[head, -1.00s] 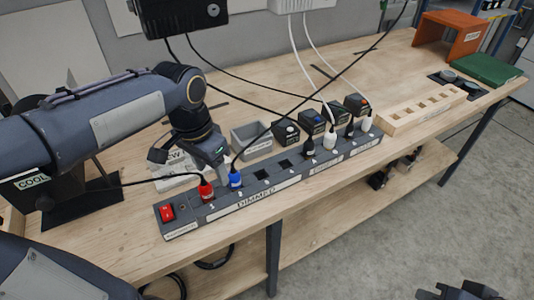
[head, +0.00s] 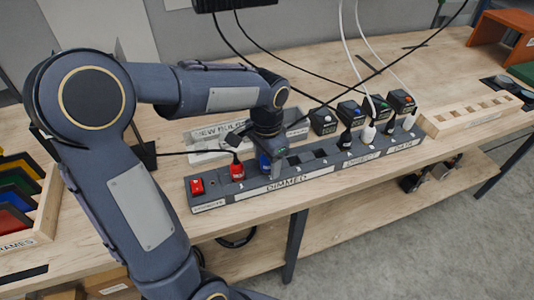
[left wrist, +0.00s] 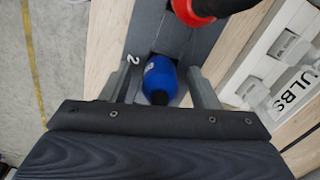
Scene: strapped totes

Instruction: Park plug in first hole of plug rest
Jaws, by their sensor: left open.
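The blue plug (head: 264,165) stands in the dimmed section of the grey power strip (head: 210,203), and it also shows in the left wrist view (left wrist: 160,80), in the socket marked 2. My left gripper (head: 272,163) is open over it, with one finger on each side of the plug in the left wrist view (left wrist: 162,85). I cannot tell whether the fingers touch it. The plug rest (head: 435,126), a pale wooden block with a row of holes, lies at the right of the bench. Its holes look empty. My right gripper is out of view.
A red plug (head: 237,170) stands beside the blue one, left of it in the head view. Black and white plugs (head: 368,133) fill sockets further right. Small black boxes (head: 323,121) stand behind the strip. Cables hang across the bench.

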